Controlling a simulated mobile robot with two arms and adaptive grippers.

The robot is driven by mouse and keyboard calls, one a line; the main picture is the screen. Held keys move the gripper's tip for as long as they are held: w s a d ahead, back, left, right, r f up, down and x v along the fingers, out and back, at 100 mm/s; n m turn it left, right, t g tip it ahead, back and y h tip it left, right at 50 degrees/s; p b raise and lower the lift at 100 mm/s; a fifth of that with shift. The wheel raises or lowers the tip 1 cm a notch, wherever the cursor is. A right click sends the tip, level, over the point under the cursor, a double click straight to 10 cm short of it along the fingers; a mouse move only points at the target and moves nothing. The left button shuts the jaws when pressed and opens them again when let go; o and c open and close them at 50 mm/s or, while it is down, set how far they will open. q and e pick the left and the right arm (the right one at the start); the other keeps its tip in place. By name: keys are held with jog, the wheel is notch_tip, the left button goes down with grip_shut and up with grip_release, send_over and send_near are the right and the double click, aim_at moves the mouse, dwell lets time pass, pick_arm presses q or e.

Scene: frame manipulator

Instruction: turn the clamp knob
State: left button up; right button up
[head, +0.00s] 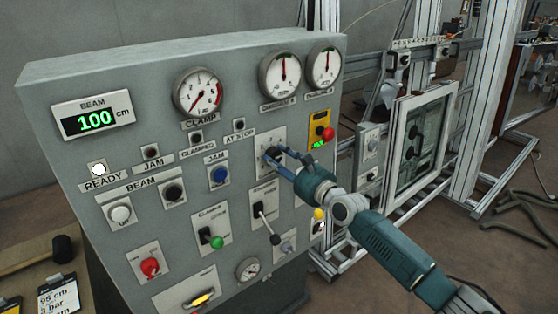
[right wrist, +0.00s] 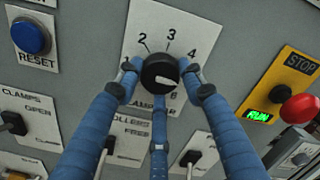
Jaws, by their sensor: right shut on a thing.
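The clamp knob (right wrist: 160,72) is a round black dial on a white plate with numbers around it, including 2, 3 and 4, in the right wrist view. A pale mark shows on its lower part. My right gripper (right wrist: 159,76) is shut on the knob, with blue fingers on its left and right sides and another finger below. In the head view the knob (head: 270,152) is partly hidden by my right gripper (head: 276,157), which reaches it from the lower right. The clamp gauge (head: 199,93) is at the panel's top. My left gripper is not in view.
A blue reset button (right wrist: 30,37) is left of the knob. A red stop button (right wrist: 299,108) on a yellow plate is at right. Levers (head: 265,222) stick out below. A framed machine (head: 420,130) stands to the right, and a bench with a mallet (head: 62,249) at lower left.

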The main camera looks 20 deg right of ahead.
jog(key=shift+d+f+n, duration=0.1)
jog(key=shift+f+n, duration=0.1)
jog(key=shift+n, duration=0.1)
